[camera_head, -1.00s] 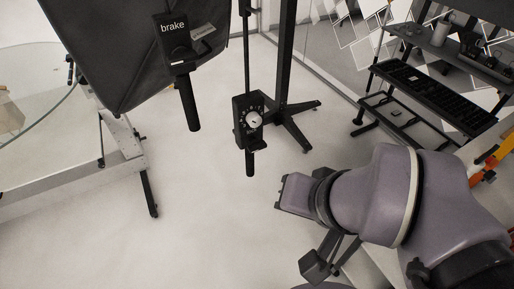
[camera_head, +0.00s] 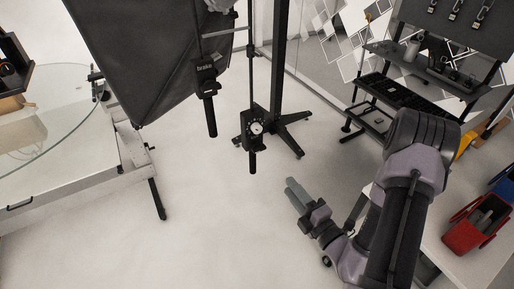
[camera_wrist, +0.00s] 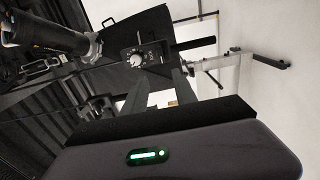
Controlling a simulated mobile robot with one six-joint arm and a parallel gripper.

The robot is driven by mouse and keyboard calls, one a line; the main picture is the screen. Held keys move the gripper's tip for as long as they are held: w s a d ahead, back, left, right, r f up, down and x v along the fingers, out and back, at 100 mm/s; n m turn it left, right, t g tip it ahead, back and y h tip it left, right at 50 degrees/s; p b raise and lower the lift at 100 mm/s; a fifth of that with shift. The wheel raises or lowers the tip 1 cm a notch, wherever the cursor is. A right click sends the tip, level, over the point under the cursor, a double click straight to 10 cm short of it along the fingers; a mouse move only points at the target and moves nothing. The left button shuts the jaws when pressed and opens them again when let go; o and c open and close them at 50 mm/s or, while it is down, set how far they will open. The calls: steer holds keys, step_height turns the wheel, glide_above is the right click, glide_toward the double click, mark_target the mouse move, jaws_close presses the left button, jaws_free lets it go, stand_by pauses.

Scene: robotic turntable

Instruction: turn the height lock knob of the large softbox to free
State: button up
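The large softbox (camera_head: 150,55) is a dark fabric panel at the upper left of the head view. A black block on a thin vertical rod carries the round white height lock knob (camera_head: 256,128), with marks around it and a black handle below. The knob also shows in the wrist view (camera_wrist: 136,60), beyond the fingers; its setting is too small to read. My gripper (camera_head: 292,184) is below and right of the knob, apart from it. It also shows in the wrist view (camera_wrist: 160,80), with two fingers spread and nothing between them.
A black handle labelled brake (camera_head: 209,92) hangs left of the knob. A black stand (camera_head: 278,80) with spread feet is behind it. A round glass table (camera_head: 60,120) is at the left. A shelf rack (camera_head: 410,95) and red bin (camera_head: 475,228) are at the right. The floor between is clear.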

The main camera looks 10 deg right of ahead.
steer(key=b, duration=0.6)
glide_toward(261, 151)
steer(key=x, duration=0.9)
steer(key=shift+w+a+r, duration=0.1)
steer(key=shift+w+a, duration=0.05)
steer(key=shift+w, duration=0.05)
jaws_close()
